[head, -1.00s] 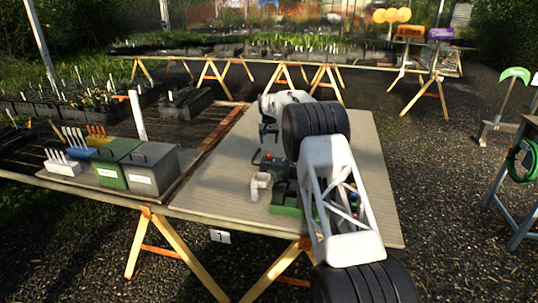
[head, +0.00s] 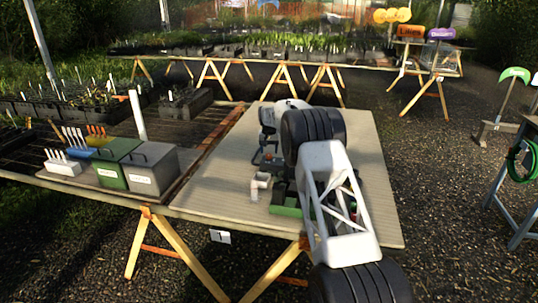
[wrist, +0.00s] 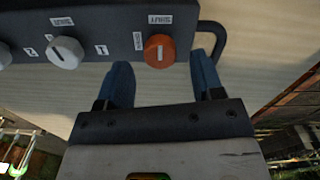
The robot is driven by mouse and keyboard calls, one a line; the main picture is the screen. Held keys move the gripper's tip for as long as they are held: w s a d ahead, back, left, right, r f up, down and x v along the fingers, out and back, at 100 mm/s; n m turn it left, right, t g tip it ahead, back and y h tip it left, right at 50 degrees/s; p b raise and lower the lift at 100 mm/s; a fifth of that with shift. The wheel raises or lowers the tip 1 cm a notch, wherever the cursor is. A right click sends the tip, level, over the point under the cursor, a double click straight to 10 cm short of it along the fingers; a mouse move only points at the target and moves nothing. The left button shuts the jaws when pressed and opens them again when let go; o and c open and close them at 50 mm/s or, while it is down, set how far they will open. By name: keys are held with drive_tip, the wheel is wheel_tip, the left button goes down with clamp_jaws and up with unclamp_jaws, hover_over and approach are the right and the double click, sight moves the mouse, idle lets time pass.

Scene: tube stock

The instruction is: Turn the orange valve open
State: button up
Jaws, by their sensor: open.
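The orange valve (wrist: 159,50) is a round knob on a dark panel in the wrist view. Its pale mark runs up and down the picture. My gripper (wrist: 161,66) is open, with one blue finger on each side of the knob's lower part. I cannot tell whether either finger touches it. In the head view, the small orange spot (head: 267,156) near the arm's end looks like the valve. The fingers are too small to make out there.
A white knob (wrist: 67,52) with a slanted mark sits left of the valve on the panel (wrist: 112,22). A dark handle bar (wrist: 219,38) curves at the panel's right. A white elbow pipe (head: 260,185) stands on the table (head: 215,190), left of the arm.

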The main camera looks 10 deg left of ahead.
drive_tip(key=shift+f, duration=1.15)
drive_tip(key=c, duration=0.9)
